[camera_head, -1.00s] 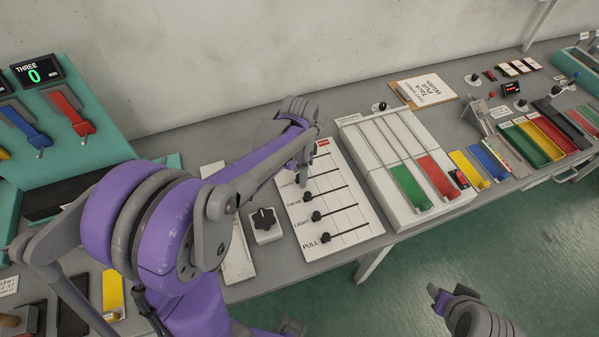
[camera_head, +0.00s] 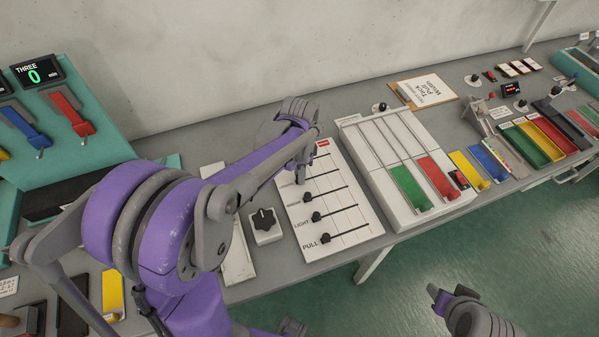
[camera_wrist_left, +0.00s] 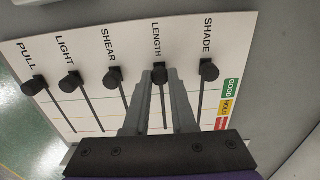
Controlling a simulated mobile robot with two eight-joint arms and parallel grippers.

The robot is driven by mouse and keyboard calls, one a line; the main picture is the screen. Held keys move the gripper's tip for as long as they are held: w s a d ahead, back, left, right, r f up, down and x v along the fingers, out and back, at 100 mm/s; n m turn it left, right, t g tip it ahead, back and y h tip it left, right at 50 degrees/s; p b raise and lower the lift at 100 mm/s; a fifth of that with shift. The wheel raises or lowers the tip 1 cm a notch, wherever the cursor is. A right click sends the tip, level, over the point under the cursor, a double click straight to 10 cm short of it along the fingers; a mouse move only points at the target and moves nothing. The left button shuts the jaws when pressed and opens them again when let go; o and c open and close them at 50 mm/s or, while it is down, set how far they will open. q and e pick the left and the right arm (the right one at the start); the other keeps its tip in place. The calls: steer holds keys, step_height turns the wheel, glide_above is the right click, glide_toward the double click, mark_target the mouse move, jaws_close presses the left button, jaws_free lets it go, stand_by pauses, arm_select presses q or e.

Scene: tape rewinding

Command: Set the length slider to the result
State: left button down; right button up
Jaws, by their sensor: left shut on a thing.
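The white slider board (camera_head: 346,222) lies on the bench, with rows marked PULL, LIGHT, SHEAR, LENGTH and SHADE. In the left wrist view, the black length knob (camera_wrist_left: 160,67) sits near the labelled end of its slot, between the fingertips of my left gripper (camera_wrist_left: 159,78). That gripper is shut on the knob. In the head view my left gripper (camera_head: 301,178) reaches down onto the board, and the arm hides the length knob. The shear knob (camera_head: 308,197) stands beside it. My right gripper (camera_head: 437,297) hangs over the floor at the lower right; its jaw opening is unclear.
A black rotary knob (camera_head: 264,219) on a white base stands left of the board. A white unit with green and red strips (camera_head: 408,188) stands close on the right. A teal stand with a display reading THREE 0 (camera_head: 38,72) is at the far left. The shade knob (camera_wrist_left: 209,71) is close beside the fingers.

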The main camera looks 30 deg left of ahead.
stand_by(0.9)
arm_select(q)
steer(key=w+d, duration=0.2)
steer(key=w, duration=0.1)
steer(key=w+d, duration=0.6)
steer(key=shift+w+b, duration=0.25)
steer(key=shift+b, duration=0.1)
steer(key=shift+r, duration=0.1)
steer(key=c, duration=0.7)
jaws_free()
step_height(320, 180, up, 11)
steer(key=shift+f, duration=0.15)
